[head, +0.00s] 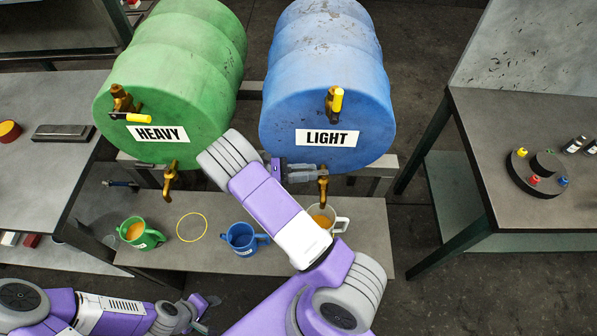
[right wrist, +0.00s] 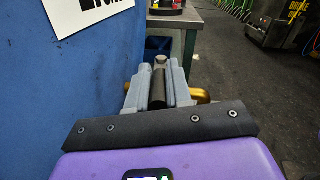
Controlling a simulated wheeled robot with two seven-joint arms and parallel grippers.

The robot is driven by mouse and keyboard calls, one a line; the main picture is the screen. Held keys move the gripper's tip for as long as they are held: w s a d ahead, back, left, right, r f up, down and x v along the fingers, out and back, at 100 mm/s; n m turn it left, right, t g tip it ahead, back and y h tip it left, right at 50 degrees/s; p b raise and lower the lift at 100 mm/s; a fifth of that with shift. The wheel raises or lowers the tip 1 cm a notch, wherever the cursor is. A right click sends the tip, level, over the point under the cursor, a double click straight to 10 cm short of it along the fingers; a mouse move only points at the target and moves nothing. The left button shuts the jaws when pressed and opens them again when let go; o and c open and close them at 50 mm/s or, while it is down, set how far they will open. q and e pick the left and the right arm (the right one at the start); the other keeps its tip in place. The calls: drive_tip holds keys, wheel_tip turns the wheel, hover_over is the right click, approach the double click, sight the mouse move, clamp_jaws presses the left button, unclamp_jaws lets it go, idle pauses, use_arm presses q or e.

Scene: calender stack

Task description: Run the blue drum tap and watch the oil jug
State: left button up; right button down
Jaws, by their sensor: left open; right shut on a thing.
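The blue drum (head: 325,70), labelled LIGHT, lies on its side on a stand. Its lower brass tap (head: 323,186) sits above a white jug (head: 341,224) holding amber oil; my arm partly hides the jug. I cannot tell whether oil is flowing. My right gripper (head: 312,172) is shut at this tap; brass (right wrist: 203,95) shows beside its fingers (right wrist: 158,88) in the right wrist view. The part gripped is hard to make out. An upper brass fitting with an upright yellow lever (head: 337,100) is on the drum face. My left gripper (head: 207,303) is open, low at the left.
A green drum (head: 180,70), labelled HEAVY, stands left with its own lower tap (head: 169,180). On the grey bench (head: 180,262) are a green jug (head: 150,238) with amber contents, a yellow ring (head: 180,236) and a blue jug (head: 242,240). Side tables flank the bench.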

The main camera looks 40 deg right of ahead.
drive_tip(key=shift+s+f, duration=0.1)
drive_tip(key=shift+s, duration=0.05)
drive_tip(key=c, duration=1.1)
unclamp_jaws()
drive_tip(key=shift+v, duration=3.85)
